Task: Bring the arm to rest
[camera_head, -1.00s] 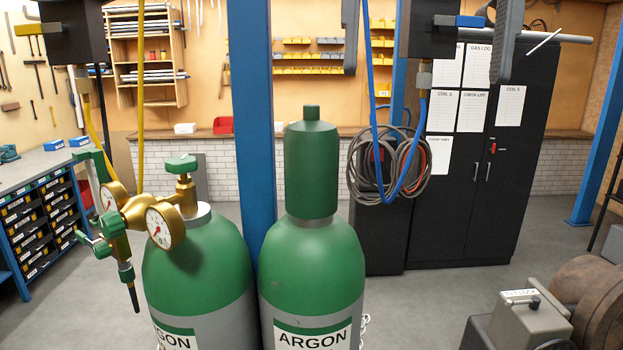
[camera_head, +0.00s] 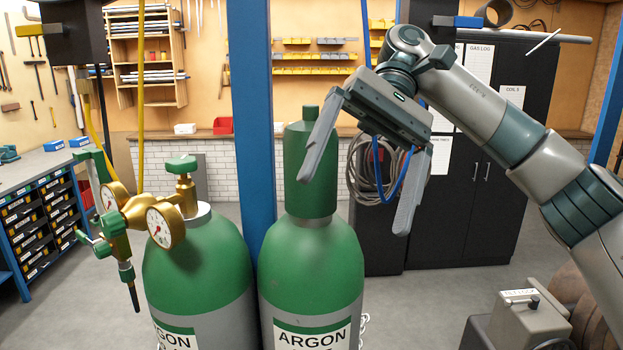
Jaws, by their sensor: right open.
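My right arm (camera_head: 485,110) comes in from the right edge and reaches up to the upper middle of the head view. My right gripper (camera_head: 360,185) is open and empty, its two fingers wide apart and pointing down. One finger overlaps the green cap of the right argon cylinder (camera_head: 312,260) in the picture; I cannot tell whether they touch. The other finger hangs in front of the coiled hoses (camera_head: 362,180). My left gripper is not in view.
A left argon cylinder (camera_head: 198,260) carries a brass regulator with gauges (camera_head: 165,226). A blue post (camera_head: 256,100) stands behind the cylinders. A black cabinet (camera_head: 490,220) stands behind my arm. A grey box machine (camera_head: 525,325) sits at lower right. Drawers (camera_head: 40,225) are at left.

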